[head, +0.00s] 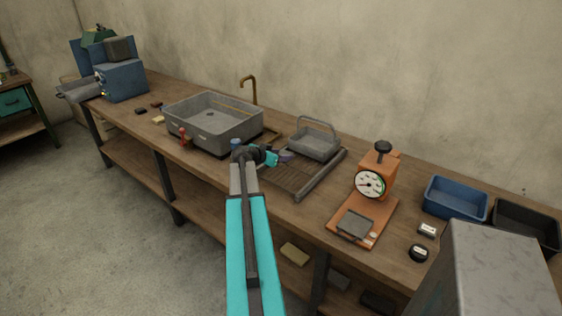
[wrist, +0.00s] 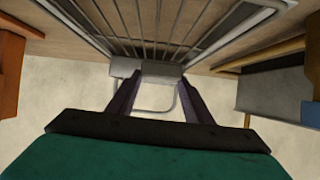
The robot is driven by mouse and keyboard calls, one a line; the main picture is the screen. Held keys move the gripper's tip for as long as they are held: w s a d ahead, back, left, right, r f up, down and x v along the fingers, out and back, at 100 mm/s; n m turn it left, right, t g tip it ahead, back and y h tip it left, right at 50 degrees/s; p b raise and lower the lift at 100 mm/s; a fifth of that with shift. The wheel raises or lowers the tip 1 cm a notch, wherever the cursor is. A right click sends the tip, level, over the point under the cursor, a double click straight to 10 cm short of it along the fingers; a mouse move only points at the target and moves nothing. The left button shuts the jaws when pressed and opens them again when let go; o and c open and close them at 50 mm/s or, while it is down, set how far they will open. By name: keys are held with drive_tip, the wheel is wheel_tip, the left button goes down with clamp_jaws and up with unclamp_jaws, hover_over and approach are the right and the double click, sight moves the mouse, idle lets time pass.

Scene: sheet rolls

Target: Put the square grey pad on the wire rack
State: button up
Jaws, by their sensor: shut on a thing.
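The wire rack (head: 296,178), with parallel rods and thick side rails, lies on the workbench; its rods (wrist: 160,25) also run across the top of the wrist view. My gripper (head: 284,156) is over the left, far part of the rack. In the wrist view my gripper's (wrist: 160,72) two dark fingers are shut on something. A pale grey piece (wrist: 158,68) shows at the fingertips, almost edge-on; it fits the square grey pad, but its outline is unclear against the grey tray behind. In the head view the pad cannot be made out.
A grey tray with a loop handle (head: 314,146) stands at the rack's far end. A grey sink (head: 205,128) with a brass tap (head: 248,88) is left. An orange scale (head: 378,180) and a blue bin (head: 455,202) are right.

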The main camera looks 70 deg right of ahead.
drive_tip(key=shift+f, duration=0.1)
drive_tip(key=shift+f+p, duration=0.8)
drive_tip(key=shift+f, duration=0.85)
drive_tip(key=shift+f, duration=0.1)
drive_tip(key=o, duration=1.3)
drive_tip(key=b+v, duration=0.3)
drive_tip(key=v, duration=0.9)
drive_tip(key=shift+w, duration=0.1)
